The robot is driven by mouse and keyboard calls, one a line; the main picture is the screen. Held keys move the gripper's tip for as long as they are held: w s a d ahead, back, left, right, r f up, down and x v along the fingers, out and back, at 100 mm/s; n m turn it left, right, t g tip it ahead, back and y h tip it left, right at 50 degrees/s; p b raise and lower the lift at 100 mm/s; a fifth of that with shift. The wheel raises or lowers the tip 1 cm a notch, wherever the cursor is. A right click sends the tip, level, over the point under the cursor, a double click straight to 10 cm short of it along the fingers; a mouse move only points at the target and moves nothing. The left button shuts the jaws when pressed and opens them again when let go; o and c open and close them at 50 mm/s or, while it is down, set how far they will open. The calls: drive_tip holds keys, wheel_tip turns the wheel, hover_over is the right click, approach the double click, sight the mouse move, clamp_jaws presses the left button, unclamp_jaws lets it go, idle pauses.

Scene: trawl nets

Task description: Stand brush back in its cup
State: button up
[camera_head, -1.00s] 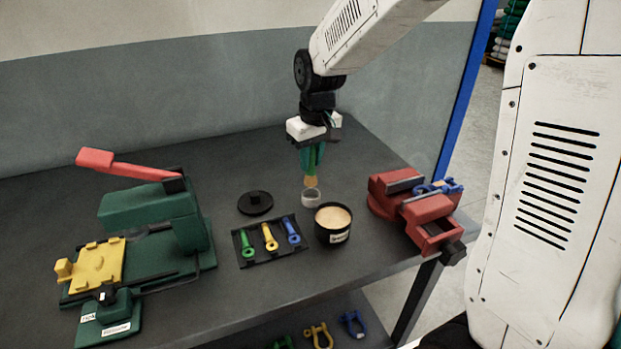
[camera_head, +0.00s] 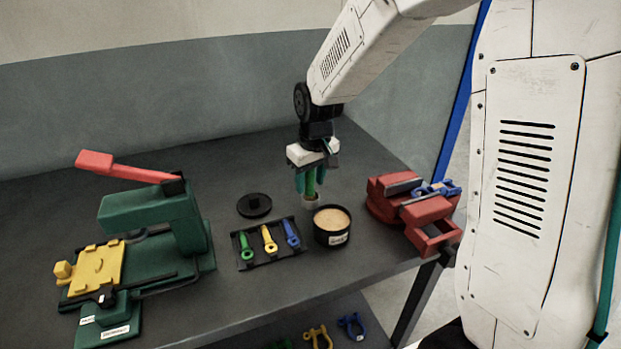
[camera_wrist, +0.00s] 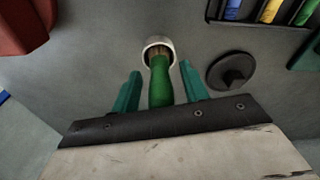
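The brush (camera_head: 311,182) has a green handle and stands about upright with its bristle end down in the small pale cup (camera_head: 310,202). In the wrist view the brush handle (camera_wrist: 160,85) runs between my fingers, and its tan bristles enter the mouth of the cup (camera_wrist: 151,42). My gripper (camera_head: 311,188) is above the cup with its teal fingers spread on both sides of the handle. In the wrist view my gripper (camera_wrist: 160,82) is open, with a gap between each finger and the handle. The bristle tip is hidden inside the cup.
A black tub with tan contents (camera_head: 332,238) stands close to the cup, in front right. A red vise (camera_head: 420,212) is at right. A green press (camera_head: 155,220) stands far left.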

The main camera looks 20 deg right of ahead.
wheel_tip(320, 180, up, 12)
drive_tip(key=s, duration=0.1)
drive_tip(key=s+d+r+m, duration=0.1)
drive_tip(key=s, duration=1.3)
drive_tip(key=s+d+m, duration=0.1)
drive_tip(key=s+d, duration=0.1)
drive_tip(key=s, duration=1.3)
drive_tip(key=shift+r+m, duration=0.4)
